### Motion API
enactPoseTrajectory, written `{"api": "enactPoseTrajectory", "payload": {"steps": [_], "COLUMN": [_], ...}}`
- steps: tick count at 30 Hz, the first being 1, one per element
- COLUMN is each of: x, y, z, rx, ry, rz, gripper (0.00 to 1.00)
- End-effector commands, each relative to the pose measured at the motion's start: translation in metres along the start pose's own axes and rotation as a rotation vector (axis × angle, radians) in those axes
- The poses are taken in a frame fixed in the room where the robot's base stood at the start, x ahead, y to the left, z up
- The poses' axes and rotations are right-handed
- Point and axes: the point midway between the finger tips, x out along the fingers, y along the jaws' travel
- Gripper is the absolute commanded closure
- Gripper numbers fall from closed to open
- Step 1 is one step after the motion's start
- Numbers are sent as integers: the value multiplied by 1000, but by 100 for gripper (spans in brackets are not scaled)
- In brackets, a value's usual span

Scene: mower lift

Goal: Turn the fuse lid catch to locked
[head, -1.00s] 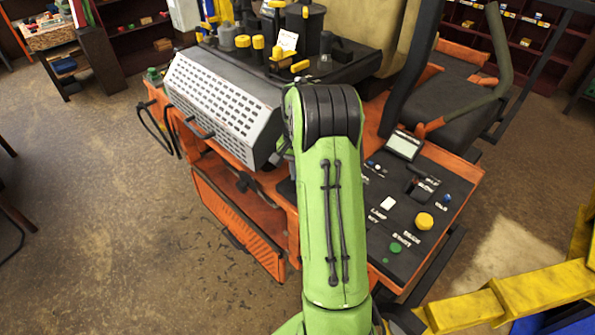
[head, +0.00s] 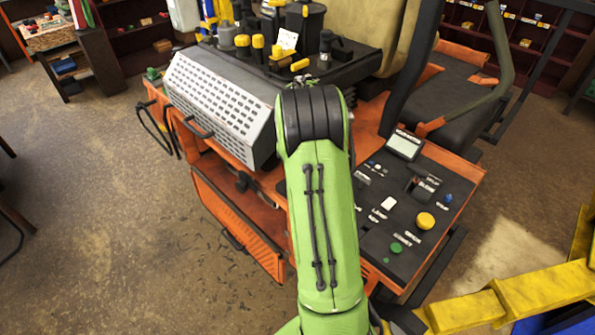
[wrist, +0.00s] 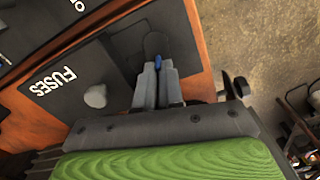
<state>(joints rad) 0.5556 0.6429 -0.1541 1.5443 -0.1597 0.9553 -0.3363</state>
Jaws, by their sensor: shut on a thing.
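In the wrist view the dark fuse lid (wrist: 55,82) carries the word FUSES and has a pale round knob (wrist: 95,96) on it. A blue catch (wrist: 158,62) stands at the lid's right end, by a dark rounded plate (wrist: 154,42). My gripper (wrist: 158,70) is shut on the blue catch, with a grey finger on each side of it. Most of the catch is hidden between the fingers, so its locked or unlocked position cannot be told. In the head view my green arm hides the gripper and the catch.
The orange mower (head: 462,183) surrounds the lid, with a control panel (head: 405,215) right of my arm. A white perforated cover (head: 215,105) stands to the left, above an open orange flap (head: 235,225).

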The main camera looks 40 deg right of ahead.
Motion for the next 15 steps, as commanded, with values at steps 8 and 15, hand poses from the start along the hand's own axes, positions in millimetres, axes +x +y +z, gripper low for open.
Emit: {"api": "enactPoseTrajectory", "payload": {"steps": [8,15], "x": [-1,-2], "y": [0,0], "z": [-2,-2], "rx": [-167,-240], "ry": [7,7], "rz": [4,4], "gripper": [100,100]}}
